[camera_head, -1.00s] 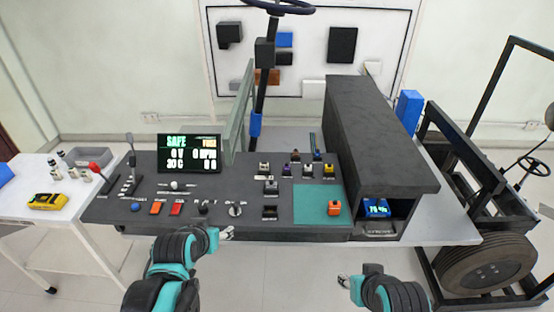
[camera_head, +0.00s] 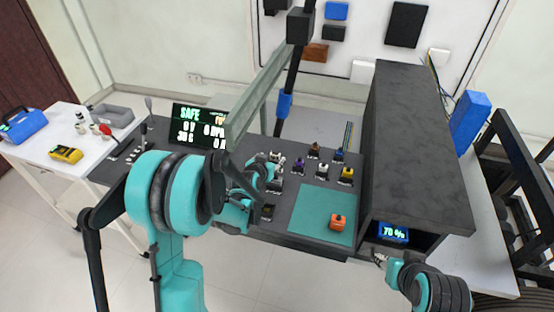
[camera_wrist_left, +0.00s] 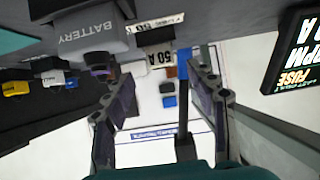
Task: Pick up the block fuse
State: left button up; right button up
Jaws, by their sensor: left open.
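My left gripper (camera_head: 272,172) is over the dark control panel (camera_head: 290,229), among the small blocks left of the teal mat. In the left wrist view its two fingers (camera_wrist_left: 162,76) are spread apart. Just beyond the gap is a small dark block marked "50 A" (camera_wrist_left: 160,57), which appears to be a fuse. Beside it sits a larger grey block marked "BATTERY" (camera_wrist_left: 93,37). I see nothing held.
A display (camera_head: 200,128) and a slanted grey-green panel (camera_head: 262,95) stand close to my left arm. A tall dark housing (camera_head: 415,140) bounds the right.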

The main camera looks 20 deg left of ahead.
aim_at(274, 155)
pick_arm(q)
jog(key=b+x, duration=0.2)
jog(key=x, duration=0.3)
jog(key=shift+s+r, duration=0.1)
jog(key=shift+c, duration=0.6)
jog(key=c, duration=1.1)
